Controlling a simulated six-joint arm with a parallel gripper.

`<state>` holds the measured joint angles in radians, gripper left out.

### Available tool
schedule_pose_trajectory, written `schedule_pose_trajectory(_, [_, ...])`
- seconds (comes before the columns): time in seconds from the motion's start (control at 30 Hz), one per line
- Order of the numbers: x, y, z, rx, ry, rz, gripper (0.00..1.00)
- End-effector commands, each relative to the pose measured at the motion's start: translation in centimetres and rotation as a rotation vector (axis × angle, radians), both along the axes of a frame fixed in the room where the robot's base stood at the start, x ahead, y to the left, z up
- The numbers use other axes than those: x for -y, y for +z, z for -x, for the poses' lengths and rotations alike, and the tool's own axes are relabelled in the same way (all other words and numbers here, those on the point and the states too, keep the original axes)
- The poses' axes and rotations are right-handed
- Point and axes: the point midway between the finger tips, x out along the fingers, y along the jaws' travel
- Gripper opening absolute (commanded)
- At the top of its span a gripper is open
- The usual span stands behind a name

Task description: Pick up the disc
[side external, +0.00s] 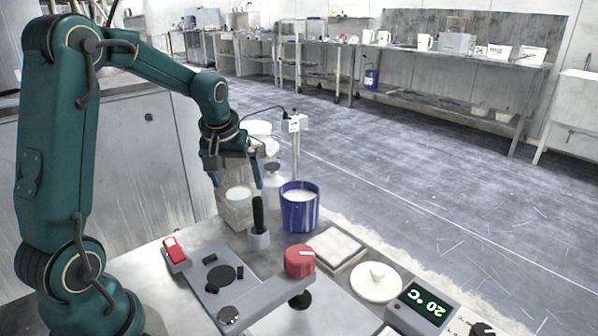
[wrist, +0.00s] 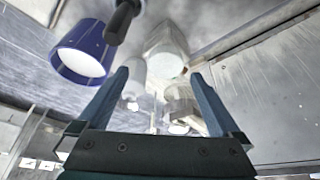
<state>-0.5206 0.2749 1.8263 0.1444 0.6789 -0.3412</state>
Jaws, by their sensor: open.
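A dark flat disc (side external: 222,275) lies on the grey plate of the bench device in the side external view. A white round piece with a knob (side external: 377,282) lies further right; I cannot tell which of these the task means. My gripper (side external: 237,183) is open and empty, pointing down above a pale container with a round top (side external: 238,212), well behind the discs. In the wrist view, its two blue fingers stand apart (wrist: 160,73), with the pale container (wrist: 166,45) beyond them. No disc is recognisable there.
A blue cup (side external: 300,212) of white content stands right of my gripper, beside a black-handled tool (side external: 258,222). A red knob (side external: 299,262), a square tray (side external: 338,252) and a temperature display (side external: 423,308) occupy the bench. A stand (side external: 295,150) rises behind.

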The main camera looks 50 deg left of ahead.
Motion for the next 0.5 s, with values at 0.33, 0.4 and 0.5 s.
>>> schedule_pose_trajectory(0.33, [-1.5,-2.4,-0.2,0.009,0.022,-0.008,1.0])
schedule_pose_trajectory(0.4, [-1.7,-3.0,-0.5,0.009,0.021,-0.009,1.0])
schedule_pose_trajectory(0.5, [-1.9,-3.7,-0.7,0.01,0.02,-0.009,1.0])
